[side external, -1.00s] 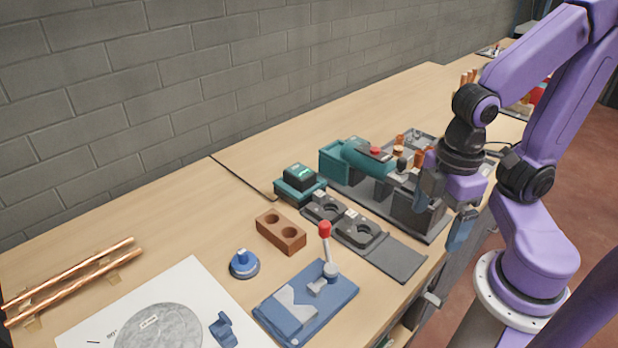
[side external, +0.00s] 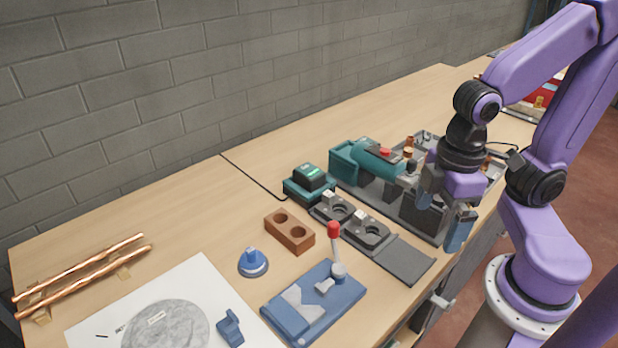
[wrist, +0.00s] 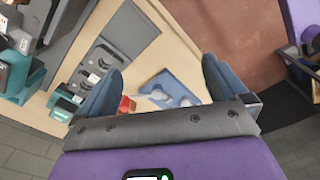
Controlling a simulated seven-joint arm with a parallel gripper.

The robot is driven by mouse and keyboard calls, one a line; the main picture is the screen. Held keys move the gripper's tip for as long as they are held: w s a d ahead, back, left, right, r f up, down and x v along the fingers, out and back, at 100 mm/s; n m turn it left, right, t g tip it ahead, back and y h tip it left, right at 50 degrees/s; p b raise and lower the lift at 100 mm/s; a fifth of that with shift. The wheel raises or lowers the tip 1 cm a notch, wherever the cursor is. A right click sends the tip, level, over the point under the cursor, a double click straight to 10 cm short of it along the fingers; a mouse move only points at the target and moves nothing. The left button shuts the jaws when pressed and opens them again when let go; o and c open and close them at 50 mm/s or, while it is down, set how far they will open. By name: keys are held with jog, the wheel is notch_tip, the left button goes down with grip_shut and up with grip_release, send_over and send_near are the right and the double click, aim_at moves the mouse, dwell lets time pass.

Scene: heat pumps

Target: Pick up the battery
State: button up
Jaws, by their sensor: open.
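The likely battery (side external: 311,175) is a black block with a green light. It sits on a teal charger (side external: 297,190) at the back middle of the bench in the side view. In the wrist view, a teal and black unit at the left that looks like the charger (wrist: 64,103) shows beside my left finger; I cannot make out the battery clearly there. My gripper (side external: 445,216) is open and empty, pointing down near the bench's front edge, to the right of and apart from the battery. Its two spread fingers show in the wrist view (wrist: 160,72).
A teal machine (side external: 367,160) on a grey base stands between the charger and my gripper. Dark plates with round sockets (side external: 366,234), a brown block (side external: 289,232), a blue fixture with a red-knobbed lever (side external: 333,232) and a blue knob (side external: 253,263) lie nearer. Copper pipes (side external: 85,272) lie left.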

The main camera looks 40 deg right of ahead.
jog(key=w+a+r+m, duration=0.3)
jog(key=w+a+m, duration=0.1)
jog(key=w+m, duration=0.5)
notch_tip(320, 180, up, 2)
jog(key=m, duration=2)
send_over(309, 169)
jog(key=f, duration=1.2)
jog(key=shift+w+a, duration=0.2)
jog(key=f, duration=0.4)
jog(key=shift+s+d, duration=0.15)
jog(key=shift+s, duration=0.2)
jog(key=shift+f, duration=0.5)
jog(key=c, duration=1.2)
